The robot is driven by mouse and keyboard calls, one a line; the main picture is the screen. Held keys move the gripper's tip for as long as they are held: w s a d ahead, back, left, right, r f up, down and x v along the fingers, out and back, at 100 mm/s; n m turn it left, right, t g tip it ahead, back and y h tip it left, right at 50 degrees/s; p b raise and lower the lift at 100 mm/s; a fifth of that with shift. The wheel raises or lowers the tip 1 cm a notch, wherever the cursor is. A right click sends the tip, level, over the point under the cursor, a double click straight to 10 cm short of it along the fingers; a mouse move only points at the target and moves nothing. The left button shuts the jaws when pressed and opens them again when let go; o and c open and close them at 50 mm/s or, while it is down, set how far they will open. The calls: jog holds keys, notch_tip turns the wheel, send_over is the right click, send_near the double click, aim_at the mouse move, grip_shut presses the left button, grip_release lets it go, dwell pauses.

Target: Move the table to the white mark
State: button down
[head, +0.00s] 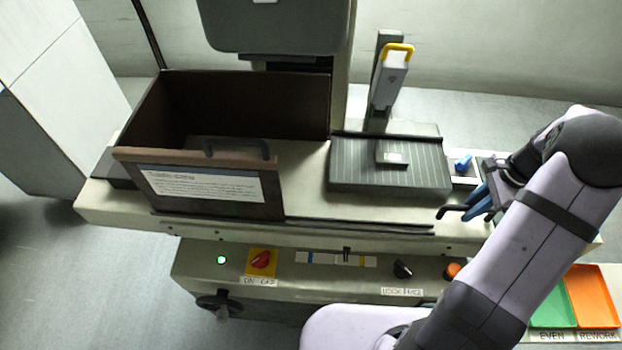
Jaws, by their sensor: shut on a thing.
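The table (350,178) looks to be the grey ribbed plate in the middle of the machine, with a small dark block (392,155) on it. A coloured strip (322,259) on the front panel carries white, blue and yellow patches. A small black pointer (347,250) stands over its right half, between the blue and yellow patches. Which patch is the white mark is too small to tell. My gripper (478,200), with blue fingers, is right of the table. It is shut on a black bent handle (452,210), whose free end sticks out to the left. The grip itself is partly hidden.
A brown open-topped guard (200,212) with a printed notice stands left of the table. A yellow-topped wire head (393,75) rises behind it. A red switch (262,261), black knob (403,269) and orange button (452,271) line the panel. Green (553,309) and orange (594,297) trays lie at right.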

jog(key=shift+a, duration=1.3)
jog(key=shift+d, duration=0.1)
jog(key=c, duration=0.8)
grip_release()
jog(key=shift+o, duration=0.2)
jog(key=p+v, duration=0.2)
jog(key=a+p+v, duration=0.1)
jog(key=p+v, duration=0.2)
jog(key=a+p+v, duration=0.1)
jog(key=p+v, duration=0.1)
jog(key=v, duration=0.1)
jog(key=shift+r, duration=0.15)
